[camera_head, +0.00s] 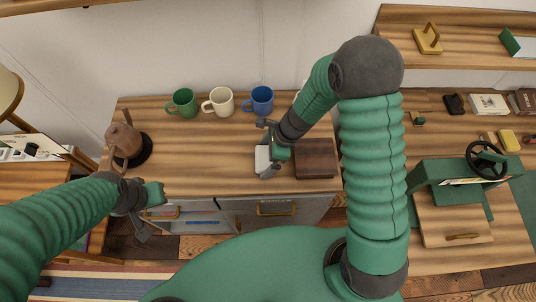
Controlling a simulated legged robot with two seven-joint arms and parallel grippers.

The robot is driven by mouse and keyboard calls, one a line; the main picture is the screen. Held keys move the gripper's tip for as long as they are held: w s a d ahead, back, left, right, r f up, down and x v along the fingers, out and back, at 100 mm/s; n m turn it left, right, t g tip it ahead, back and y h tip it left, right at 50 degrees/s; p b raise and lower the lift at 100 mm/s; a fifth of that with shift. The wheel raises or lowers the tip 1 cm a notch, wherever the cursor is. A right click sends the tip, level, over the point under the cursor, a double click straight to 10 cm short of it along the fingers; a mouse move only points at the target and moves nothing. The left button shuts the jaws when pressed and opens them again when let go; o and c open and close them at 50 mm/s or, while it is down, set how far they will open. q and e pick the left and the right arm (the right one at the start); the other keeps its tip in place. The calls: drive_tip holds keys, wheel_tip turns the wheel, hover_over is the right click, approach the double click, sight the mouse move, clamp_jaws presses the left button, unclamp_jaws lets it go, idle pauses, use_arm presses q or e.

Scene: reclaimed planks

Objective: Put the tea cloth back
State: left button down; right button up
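A small pale grey-white folded thing (262,158), which may be the tea cloth, is on the wooden counter (215,165), left of a dark wooden block. My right gripper (269,170) reaches down at it from the right and overlaps its right side. Whether the fingers hold it cannot be told. My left gripper (141,233) is in front of the counter's left part, beside a partly open drawer (185,217). No thing shows in it, and its finger gap is unclear.
Green (182,103), cream (219,102) and blue (259,101) mugs stand along the back. A brown grinder-like thing (124,138) stands at the left end. The dark block (317,158) lies right of my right gripper. The counter's middle-left is clear.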

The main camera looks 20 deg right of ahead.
sight(264, 158)
drive_tip(key=shift+a+r, duration=0.55)
drive_tip(key=shift+a, duration=0.15)
drive_tip(key=v, duration=0.1)
drive_tip(key=p+v, duration=0.1)
drive_tip(key=v, duration=0.1)
drive_tip(key=shift+w+a+r, duration=0.1)
drive_tip(key=shift+a+r, duration=0.05)
drive_tip(key=shift+r, duration=0.3)
use_arm(q)
drive_tip(key=shift+a+r+p, duration=0.4)
drive_tip(key=shift+a+r, duration=0.05)
drive_tip(key=shift+r, duration=0.15)
drive_tip(key=shift+a+r+p, duration=0.4)
drive_tip(key=shift+r, duration=0.2)
use_arm(e)
drive_tip(key=s+d+r+n+h, duration=0.2)
drive_tip(key=s+d+r+n, duration=0.1)
drive_tip(key=n, duration=0.7)
drive_tip(key=s+d+r+n+t+h, duration=0.1)
drive_tip(key=s+d+r+n+h, duration=0.1)
drive_tip(key=s+r+n, duration=0.4)
drive_tip(key=d+r+n, duration=0.1)
drive_tip(key=n, duration=0.4)
drive_tip(key=shift+r, duration=0.3)
drive_tip(key=shift+s+d, duration=0.1)
drive_tip(key=shift+d, duration=0.05)
use_arm(q)
drive_tip(key=shift+d, duration=0.2)
use_arm(e)
drive_tip(key=shift+d, duration=0.15)
